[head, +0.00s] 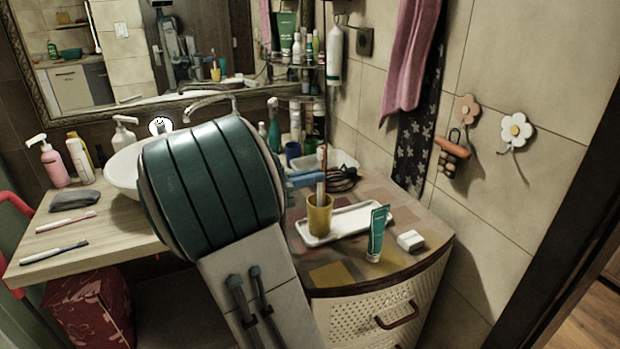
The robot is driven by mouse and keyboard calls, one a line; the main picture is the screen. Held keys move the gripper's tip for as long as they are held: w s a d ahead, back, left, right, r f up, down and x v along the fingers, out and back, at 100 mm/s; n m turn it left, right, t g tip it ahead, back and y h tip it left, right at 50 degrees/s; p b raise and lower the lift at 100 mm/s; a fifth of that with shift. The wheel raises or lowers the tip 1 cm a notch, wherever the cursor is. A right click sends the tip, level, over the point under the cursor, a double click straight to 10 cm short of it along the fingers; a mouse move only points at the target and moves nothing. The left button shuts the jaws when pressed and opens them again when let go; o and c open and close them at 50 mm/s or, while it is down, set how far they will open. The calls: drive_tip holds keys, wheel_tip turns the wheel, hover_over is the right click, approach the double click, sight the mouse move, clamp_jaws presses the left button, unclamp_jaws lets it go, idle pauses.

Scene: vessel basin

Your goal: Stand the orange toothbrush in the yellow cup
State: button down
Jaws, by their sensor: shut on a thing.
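My gripper (317,179) is shut on the toothbrush just above the cup. My own arm hides most of the gripper, and only its blue finger part shows.
Behind are a black cable (342,180), a blue cup (292,153) and bottles. Two more toothbrushes (66,222) (54,252) lie on the left wooden counter beside the basin (124,168).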

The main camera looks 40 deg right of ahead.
drive_tip(key=c, duration=1.5)
unclamp_jaws()
drive_tip(key=shift+a, duration=0.1)
drive_tip(key=b+v, duration=0.2)
drive_tip(key=v, duration=1.1)
drive_tip(key=shift+w+a, duration=0.1)
drive_tip(key=shift+a, duration=0.25)
drive_tip(key=shift+f, duration=0.1)
